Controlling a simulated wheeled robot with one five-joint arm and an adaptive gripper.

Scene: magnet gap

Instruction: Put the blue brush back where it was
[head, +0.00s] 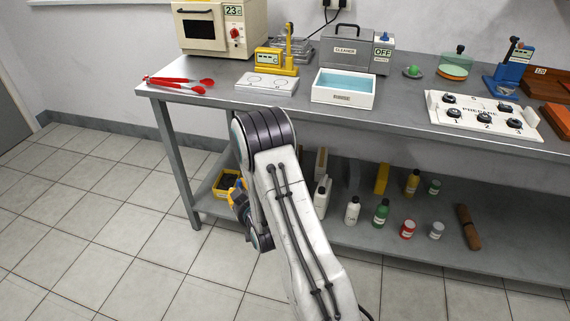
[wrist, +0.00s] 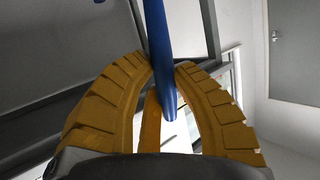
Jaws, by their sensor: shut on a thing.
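My gripper (wrist: 165,72) shows in the wrist view with its two yellow fingers closed on a blue handle (wrist: 158,40), which I take to be the blue brush. The handle runs up out of the picture and its lower end hangs between the fingers. The bristles are not in sight. In the head view my arm reaches down in front of the table, and my gripper (head: 239,196) is low at the left end of the lower shelf, mostly hidden behind my arm. It is close to a yellow bin (head: 222,191) with dark contents.
The lower shelf (head: 340,236) holds several bottles, jars and a brown roll (head: 467,227). On the table top (head: 410,105) stand a white tray (head: 343,97), red tongs (head: 180,82), a white button panel (head: 482,115) and a grey cleaner box (head: 345,50). The floor at left is clear.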

